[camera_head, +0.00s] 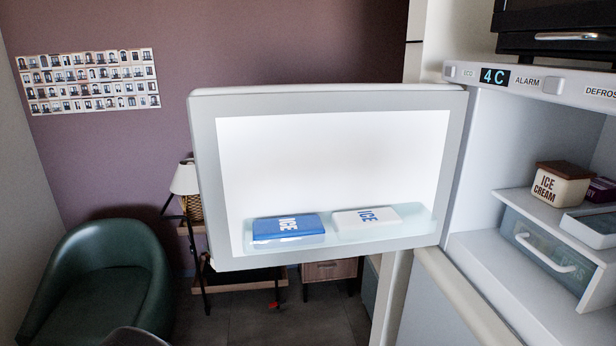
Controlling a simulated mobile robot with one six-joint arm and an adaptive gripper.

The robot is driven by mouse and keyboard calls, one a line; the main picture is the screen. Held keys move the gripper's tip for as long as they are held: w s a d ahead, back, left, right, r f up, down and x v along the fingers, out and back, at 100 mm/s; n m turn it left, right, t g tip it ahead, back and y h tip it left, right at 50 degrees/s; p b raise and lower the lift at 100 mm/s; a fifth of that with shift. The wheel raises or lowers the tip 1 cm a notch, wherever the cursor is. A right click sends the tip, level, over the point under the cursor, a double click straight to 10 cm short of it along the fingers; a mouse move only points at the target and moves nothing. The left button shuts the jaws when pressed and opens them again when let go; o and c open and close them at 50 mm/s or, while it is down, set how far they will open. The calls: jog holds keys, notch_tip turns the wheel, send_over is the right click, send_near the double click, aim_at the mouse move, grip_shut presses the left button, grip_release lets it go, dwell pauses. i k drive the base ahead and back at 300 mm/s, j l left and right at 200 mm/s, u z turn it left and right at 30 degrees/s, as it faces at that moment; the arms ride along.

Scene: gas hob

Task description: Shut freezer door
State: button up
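The freezer door (330,94) stands wide open, swung out to the left from its hinge side by the freezer compartment (465,215). Its inner face shows, with a white panel and a shelf holding a blue ice pack (287,229) and a white ice pack (366,221). The open compartment at right holds an ice cream box (562,184) on a shelf and a clear drawer (545,252) with a white handle below. My gripper does not show in the camera_head view.
A green armchair (95,285) stands at lower left. A lamp (185,178) and small wooden furniture (327,271) are behind the door. A black appliance (555,30) sits on top of the fridge. Some floor shows below the door.

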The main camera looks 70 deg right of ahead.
aim_at(261, 151)
jog(key=i+l+z, duration=0.25)
jog(key=z, duration=0.15)
jog(key=i+l+z, duration=0.1)
jog(key=i+z, duration=0.95)
jog(key=z, duration=0.15)
jog(key=i+j+z, duration=0.1)
jog(key=i+z, duration=0.3)
jog(key=i+j+z, duration=0.2)
jog(key=i, duration=0.2)
jog(key=i+z, duration=0.2)
jog(key=i, duration=0.2)
jog(key=i+j+z, duration=0.3)
jog(key=z, duration=3.45)
jog(key=k+j+z, duration=0.3)
jog(key=k+j, duration=0.15)
jog(key=k, duration=0.1)
